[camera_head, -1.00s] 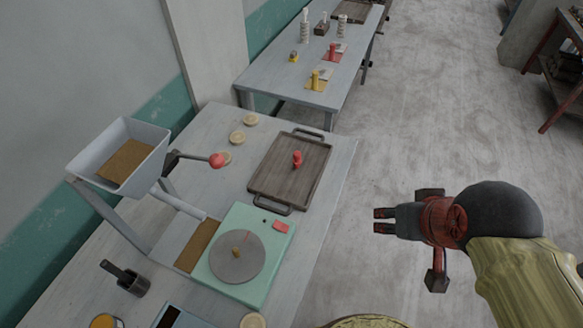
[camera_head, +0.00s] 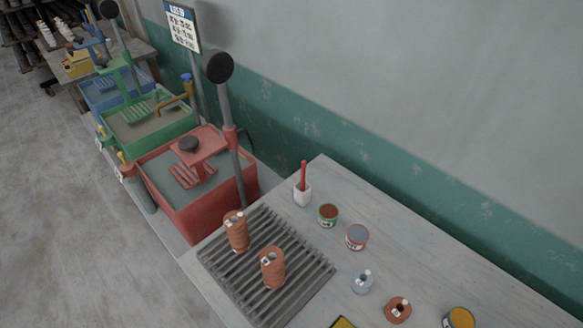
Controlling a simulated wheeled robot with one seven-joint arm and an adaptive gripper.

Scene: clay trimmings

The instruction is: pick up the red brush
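A thin red stick, which looks like the handle of the red brush (camera_head: 303,174), stands upright in a small white cup (camera_head: 302,194) on the grey table near its far corner by the wall. Its lower end is hidden inside the cup, and I see no bristles. My gripper is not in view.
A slatted rack (camera_head: 305,290) holds two terracotta pieces (camera_head: 236,232) (camera_head: 272,268). A red tub (camera_head: 205,215) with a tall lever adjoins the table. Open floor (camera_head: 80,220) lies left.

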